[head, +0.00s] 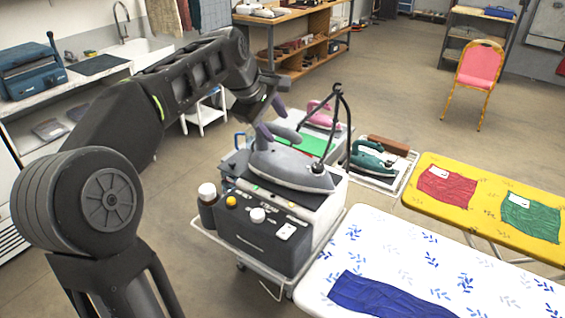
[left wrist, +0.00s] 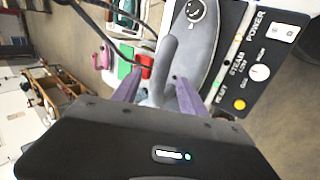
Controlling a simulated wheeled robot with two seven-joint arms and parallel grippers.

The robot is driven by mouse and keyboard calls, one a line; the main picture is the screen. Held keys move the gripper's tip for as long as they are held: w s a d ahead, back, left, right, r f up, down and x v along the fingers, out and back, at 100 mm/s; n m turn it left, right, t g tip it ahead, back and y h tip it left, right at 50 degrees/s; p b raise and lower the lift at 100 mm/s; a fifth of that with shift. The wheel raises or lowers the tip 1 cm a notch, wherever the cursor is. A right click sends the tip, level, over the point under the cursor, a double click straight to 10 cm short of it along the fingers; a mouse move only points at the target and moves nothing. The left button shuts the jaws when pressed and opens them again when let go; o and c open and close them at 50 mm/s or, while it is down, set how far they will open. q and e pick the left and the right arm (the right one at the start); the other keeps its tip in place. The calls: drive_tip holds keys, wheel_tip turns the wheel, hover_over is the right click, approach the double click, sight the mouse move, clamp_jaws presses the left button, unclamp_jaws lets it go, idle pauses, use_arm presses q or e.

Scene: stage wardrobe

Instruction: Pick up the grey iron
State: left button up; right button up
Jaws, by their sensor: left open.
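The grey iron (head: 290,168) rests on top of a steam station (head: 265,225) with a dark front panel. My left gripper (head: 271,117) is at the rear end of its handle, coming from above and behind. In the left wrist view the open purple fingers (left wrist: 157,92) stand on either side of the grey handle (left wrist: 165,62). I cannot tell whether either finger touches it. The iron's soleplate end also shows in the left wrist view (left wrist: 200,38). My right gripper is not in view.
A pink iron (head: 318,113) and a green iron (head: 370,160) stand behind, with a hose stand (head: 345,110) near the grey iron. A bottle (head: 207,205) stands by the station. A white patterned ironing board (head: 400,245) and a yellow one (head: 470,215) lie to the right.

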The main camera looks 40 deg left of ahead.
sight(278, 127)
use_arm(q)
drive_tip(key=p+x, duration=0.1)
drive_tip(key=x, duration=0.3)
drive_tip(key=shift+w+f, duration=0.2)
drive_tip(key=shift+f, duration=0.05)
drive_tip(key=shift+c, duration=0.5)
clamp_jaws()
drive_tip(key=shift+r, duration=0.2)
idle(0.3)
